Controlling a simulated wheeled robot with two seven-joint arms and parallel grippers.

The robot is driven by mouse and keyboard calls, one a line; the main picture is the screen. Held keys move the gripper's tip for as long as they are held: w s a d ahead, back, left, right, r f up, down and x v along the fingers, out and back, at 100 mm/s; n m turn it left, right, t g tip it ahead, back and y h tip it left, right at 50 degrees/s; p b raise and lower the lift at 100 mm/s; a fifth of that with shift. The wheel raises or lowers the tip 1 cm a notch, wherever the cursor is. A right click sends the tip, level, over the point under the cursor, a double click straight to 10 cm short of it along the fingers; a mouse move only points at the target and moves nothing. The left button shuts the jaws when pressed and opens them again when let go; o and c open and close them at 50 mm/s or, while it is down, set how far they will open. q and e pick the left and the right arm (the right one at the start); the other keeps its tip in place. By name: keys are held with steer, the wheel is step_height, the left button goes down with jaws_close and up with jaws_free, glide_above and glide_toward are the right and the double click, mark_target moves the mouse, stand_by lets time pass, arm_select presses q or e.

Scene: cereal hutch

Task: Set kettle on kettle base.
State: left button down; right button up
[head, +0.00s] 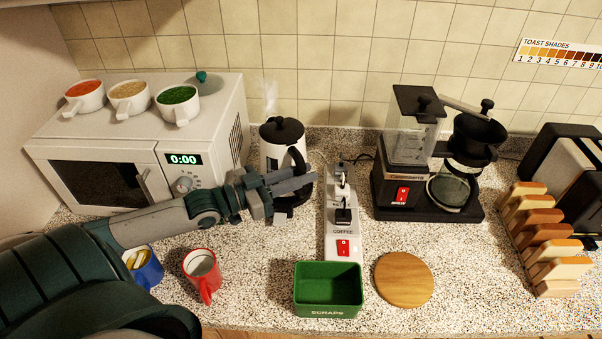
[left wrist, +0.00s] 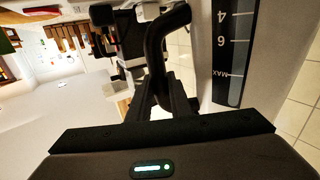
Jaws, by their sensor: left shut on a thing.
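The kettle (head: 270,154) is white with a black lid and black handle, and stands upright beside the microwave, with steam above it. My left gripper (head: 300,183) reaches it from the left and is shut on its handle. In the left wrist view the black handle (left wrist: 157,58) runs between my fingers, beside the kettle's gauge (left wrist: 233,45) marked 4, 6 and MAX. A dark part shows under the kettle behind my gripper. I cannot tell whether it is the kettle base, or whether the kettle touches it. My right gripper is not in view.
A white power strip (head: 343,225) lies just right of the kettle. The microwave (head: 100,170) carries several bowls or cups. A coffee machine (head: 400,190) and toast rack (head: 545,240) stand right. A red mug (head: 203,270), blue mug (head: 147,270), green scraps bin (head: 328,288) and wooden disc (head: 404,279) are in front.

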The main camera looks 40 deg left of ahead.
arm_select(q)
steer(key=shift+f+b, duration=0.4)
steer(key=shift+f, duration=0.05)
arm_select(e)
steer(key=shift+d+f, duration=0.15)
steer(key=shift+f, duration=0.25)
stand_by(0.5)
